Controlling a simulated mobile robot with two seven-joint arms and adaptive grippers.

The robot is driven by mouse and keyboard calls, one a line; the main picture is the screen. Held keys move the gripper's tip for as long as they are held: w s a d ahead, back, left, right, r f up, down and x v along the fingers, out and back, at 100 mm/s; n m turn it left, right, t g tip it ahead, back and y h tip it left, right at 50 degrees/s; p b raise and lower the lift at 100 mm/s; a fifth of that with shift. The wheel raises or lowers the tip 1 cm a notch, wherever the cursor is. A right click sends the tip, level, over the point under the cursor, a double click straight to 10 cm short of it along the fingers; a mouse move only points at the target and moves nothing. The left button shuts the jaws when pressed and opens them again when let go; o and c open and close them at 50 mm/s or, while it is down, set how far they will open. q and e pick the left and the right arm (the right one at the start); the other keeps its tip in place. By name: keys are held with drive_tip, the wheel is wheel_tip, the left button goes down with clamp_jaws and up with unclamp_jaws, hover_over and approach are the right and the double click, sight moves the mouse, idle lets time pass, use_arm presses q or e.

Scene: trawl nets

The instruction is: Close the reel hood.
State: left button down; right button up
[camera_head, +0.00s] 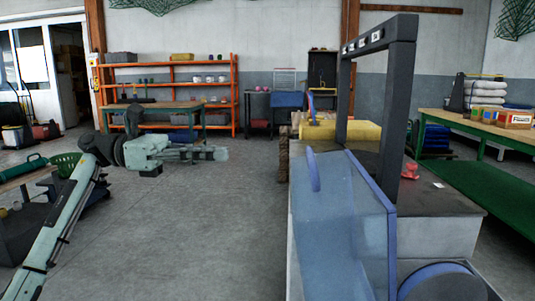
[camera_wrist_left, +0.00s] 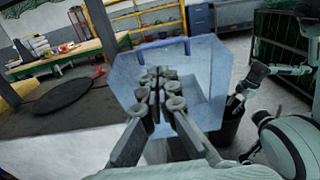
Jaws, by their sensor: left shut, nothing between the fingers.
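The reel hood (camera_head: 335,225) is a translucent blue cover that stands up, tilted, on the near side of the grey machine. Its curved blue handle (camera_head: 313,170) is on the left face. The hood also shows in the left wrist view (camera_wrist_left: 207,85), beyond my fingers. My left gripper (camera_head: 218,153) is shut and empty, left of the hood with a clear gap, and points toward it. Its closed fingers also show in the left wrist view (camera_wrist_left: 160,90). An arm at the right of that view looks like my right one; its gripper (camera_wrist_left: 240,102) is small and dark.
A dark upright frame (camera_head: 404,100) rises from the machine behind the hood. A yellow roll (camera_head: 340,131) lies at its far end. A blue round part (camera_head: 440,284) shows at lower right. A green table (camera_head: 480,131) stands right.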

use_arm(q)
drive_tip(key=d+p, duration=0.2)
drive_tip(key=d, duration=1.1)
drive_tip(key=shift+s+d, duration=0.2)
drive_tip(key=shift+d, duration=0.15)
use_arm(e)
drive_tip(key=shift+g, duration=0.3)
drive_tip(key=x, duration=0.4)
drive_tip(key=shift+s+a+f, duration=0.2)
drive_tip(key=shift+s+f, duration=0.05)
drive_tip(key=shift+f, duration=0.1)
use_arm(q)
drive_tip(key=shift+r, duration=0.15)
